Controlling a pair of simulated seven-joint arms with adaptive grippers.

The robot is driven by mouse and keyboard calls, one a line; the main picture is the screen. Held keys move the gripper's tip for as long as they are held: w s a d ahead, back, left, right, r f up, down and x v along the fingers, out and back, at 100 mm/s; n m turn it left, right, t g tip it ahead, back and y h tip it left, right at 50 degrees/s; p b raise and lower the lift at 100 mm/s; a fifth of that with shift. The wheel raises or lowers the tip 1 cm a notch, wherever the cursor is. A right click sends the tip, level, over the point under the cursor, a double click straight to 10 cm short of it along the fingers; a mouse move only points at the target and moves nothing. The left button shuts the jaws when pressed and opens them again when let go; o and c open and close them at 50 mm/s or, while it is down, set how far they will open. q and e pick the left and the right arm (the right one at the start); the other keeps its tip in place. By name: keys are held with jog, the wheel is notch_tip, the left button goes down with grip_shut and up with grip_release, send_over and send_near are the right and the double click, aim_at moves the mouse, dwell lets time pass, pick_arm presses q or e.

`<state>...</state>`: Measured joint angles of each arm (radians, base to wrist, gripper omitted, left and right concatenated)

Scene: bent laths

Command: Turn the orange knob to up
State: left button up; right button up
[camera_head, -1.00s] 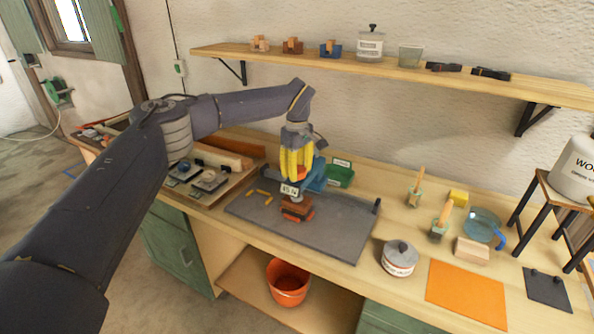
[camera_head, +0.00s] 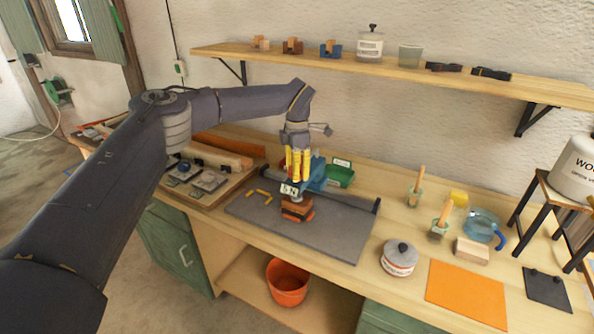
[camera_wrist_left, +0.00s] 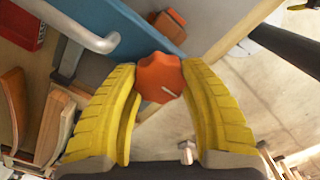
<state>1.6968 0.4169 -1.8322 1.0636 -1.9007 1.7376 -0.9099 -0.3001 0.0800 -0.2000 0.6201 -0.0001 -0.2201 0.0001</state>
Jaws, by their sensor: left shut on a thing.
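The orange knob (camera_wrist_left: 160,77) shows in the left wrist view between my two yellow fingers. It has a lobed rim and a short white mark pointing to the lower right in that picture. My left gripper (camera_wrist_left: 162,100) is shut on the knob. In the head view my left gripper (camera_head: 298,178) points down at the blue device (camera_head: 318,178) behind the dark grey mat. The fingers hide the knob there. My right gripper is not in view.
A green box (camera_head: 341,175) is close on the right. A wooden shelf (camera_head: 385,70) runs above.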

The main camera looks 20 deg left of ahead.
pick_arm(q)
jog(key=n, duration=0.4)
jog(key=shift+n, duration=0.3)
jog(key=n, duration=0.4)
jog(key=shift+n, duration=0.3)
jog(key=n, duration=0.4)
jog(key=shift+f+n, duration=0.1)
jog(key=shift+n, duration=2.2)
jog(key=o, duration=1.3)
notch_tip(320, 180, up, 12)
